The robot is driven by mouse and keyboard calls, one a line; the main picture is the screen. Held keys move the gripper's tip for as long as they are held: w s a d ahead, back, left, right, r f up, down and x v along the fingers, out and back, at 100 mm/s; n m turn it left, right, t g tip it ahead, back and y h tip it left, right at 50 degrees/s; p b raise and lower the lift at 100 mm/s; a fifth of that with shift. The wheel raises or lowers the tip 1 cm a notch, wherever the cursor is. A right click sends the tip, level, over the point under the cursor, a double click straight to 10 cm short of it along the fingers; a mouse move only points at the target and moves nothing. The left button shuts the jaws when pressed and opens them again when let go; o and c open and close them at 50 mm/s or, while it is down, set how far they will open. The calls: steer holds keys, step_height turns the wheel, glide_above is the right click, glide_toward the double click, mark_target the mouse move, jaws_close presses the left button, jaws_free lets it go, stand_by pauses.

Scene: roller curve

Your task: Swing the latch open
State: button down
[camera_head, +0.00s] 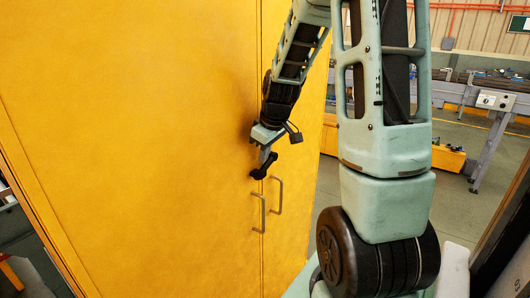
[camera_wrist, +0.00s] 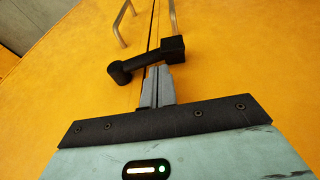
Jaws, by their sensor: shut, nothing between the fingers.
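The black latch (camera_head: 264,167) is a short bar across the seam between the two yellow cabinet doors, just above the door handles. In the wrist view the latch (camera_wrist: 145,62) has a square block at its right end and a rounded knob at its left end, and it lies slanted across the seam. My gripper (camera_head: 265,154) is at the latch's upper side in the head view. In the wrist view the grey fingers of my gripper (camera_wrist: 157,72) are shut together, empty, with their tips at the bar's edge. I cannot tell whether they touch it.
The yellow cabinet (camera_head: 130,130) fills the left and middle. Two metal handles, left (camera_head: 259,212) and right (camera_head: 276,195), stand out below the latch. A roller conveyor (camera_head: 490,98) stands at the back right. Open floor (camera_head: 330,185) shows right of the cabinet.

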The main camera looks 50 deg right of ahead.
mark_target(265, 165)
steer(key=shift+d+f, duration=0.2)
steer(key=shift+f, duration=0.55)
steer(key=shift+a+f+b, duration=0.15)
steer(key=shift+f+b, duration=0.4)
steer(key=shift+b, duration=0.15)
steer(key=shift+r, duration=0.1)
